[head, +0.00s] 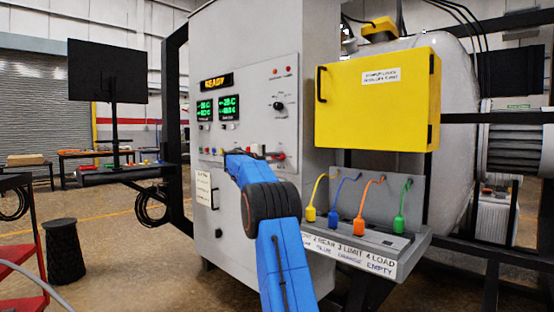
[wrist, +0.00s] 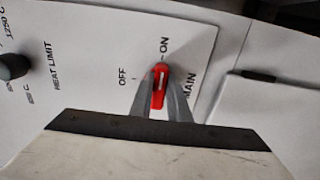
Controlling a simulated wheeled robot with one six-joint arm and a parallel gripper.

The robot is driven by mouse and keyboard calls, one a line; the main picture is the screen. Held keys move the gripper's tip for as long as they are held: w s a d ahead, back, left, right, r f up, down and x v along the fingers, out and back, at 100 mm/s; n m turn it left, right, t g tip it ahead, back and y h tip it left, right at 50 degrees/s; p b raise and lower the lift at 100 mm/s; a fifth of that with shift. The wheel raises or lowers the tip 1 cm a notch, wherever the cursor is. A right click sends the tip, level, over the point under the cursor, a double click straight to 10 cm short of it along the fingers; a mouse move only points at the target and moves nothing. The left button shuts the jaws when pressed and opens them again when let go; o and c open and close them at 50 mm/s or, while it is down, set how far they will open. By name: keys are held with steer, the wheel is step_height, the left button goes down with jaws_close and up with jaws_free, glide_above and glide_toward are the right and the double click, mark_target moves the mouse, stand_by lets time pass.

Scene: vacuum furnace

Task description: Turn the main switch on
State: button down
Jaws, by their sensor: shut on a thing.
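The red main switch (wrist: 159,88) sits on the white control panel, with OFF, ON and MAIN printed around it. In the wrist view its handle lies in line with the ON mark, and the OFF mark is off to its side. My gripper (wrist: 160,92) is shut on the handle, one finger on each side. In the head view my gripper (head: 272,156) is at the lower right of the cabinet front, by the red switch (head: 281,156), and my blue arm hides part of the panel there.
A black heat limit knob (wrist: 14,66) is beside the switch; it also shows in the head view (head: 279,106). A yellow box (head: 370,100) and a shelf with colored plugs (head: 350,236) stand to the right. Green displays (head: 228,107) are lit. Floor at left is partly clear.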

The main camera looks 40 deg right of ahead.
steer(key=shift+f, duration=0.15)
stand_by(0.3)
steer(key=c, duration=1.7)
jaws_free()
steer(key=a, duration=0.5)
steer(key=s+a, duration=0.1)
steer(key=a, duration=1.1)
steer(key=shift+s+a, duration=0.2)
